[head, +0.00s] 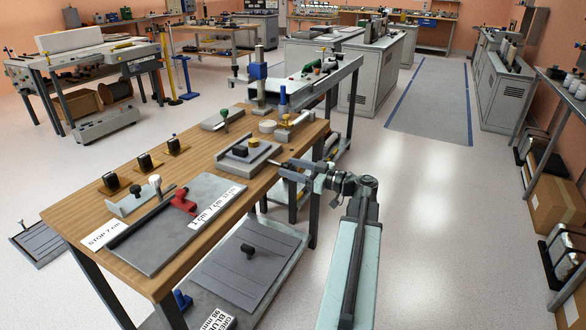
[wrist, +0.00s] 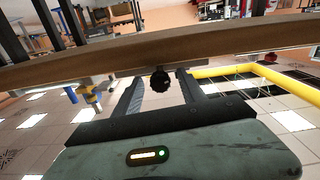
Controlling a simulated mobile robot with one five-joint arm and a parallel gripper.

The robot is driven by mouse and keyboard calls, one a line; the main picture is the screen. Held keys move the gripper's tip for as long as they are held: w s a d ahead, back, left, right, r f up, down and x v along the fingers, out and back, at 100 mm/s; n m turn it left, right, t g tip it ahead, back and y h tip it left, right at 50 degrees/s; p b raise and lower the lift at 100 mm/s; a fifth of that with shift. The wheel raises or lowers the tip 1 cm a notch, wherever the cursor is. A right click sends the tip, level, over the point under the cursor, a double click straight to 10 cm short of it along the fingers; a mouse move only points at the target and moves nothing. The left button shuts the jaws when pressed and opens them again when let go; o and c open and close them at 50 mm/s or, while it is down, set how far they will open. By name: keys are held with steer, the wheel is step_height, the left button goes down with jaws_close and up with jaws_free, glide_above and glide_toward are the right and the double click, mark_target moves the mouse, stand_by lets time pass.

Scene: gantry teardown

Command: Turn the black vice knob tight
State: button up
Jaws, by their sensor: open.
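The black knob (wrist: 160,81) shows in the wrist view as a dark, lobed knob just below the wooden table edge. My gripper (wrist: 159,76) is open, with one finger on each side of the knob in the picture. I see gaps beside the knob and cannot tell how far it lies between the fingers in depth. In the head view my gripper (head: 284,169) is at the right edge of the wooden table. A grey vice-like block (head: 262,158) with a black piece on top sits close by on the tabletop. The knob is not clear in the head view.
The wooden table (head: 78,213) carries a grey plate (head: 160,245) with a red clamp (head: 184,201) and several small fixtures. A lower shelf with a grey panel (head: 245,270) is underneath. Open floor (head: 430,230) lies to the right.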

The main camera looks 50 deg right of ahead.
jaws_close()
steer(key=shift+m, duration=0.4)
steer(key=m, duration=0.4)
steer(key=shift+m, duration=0.4)
steer(key=m, duration=1)
steer(key=shift+m, duration=0.4)
steer(key=m, duration=0.5)
steer(key=shift+m, duration=0.3)
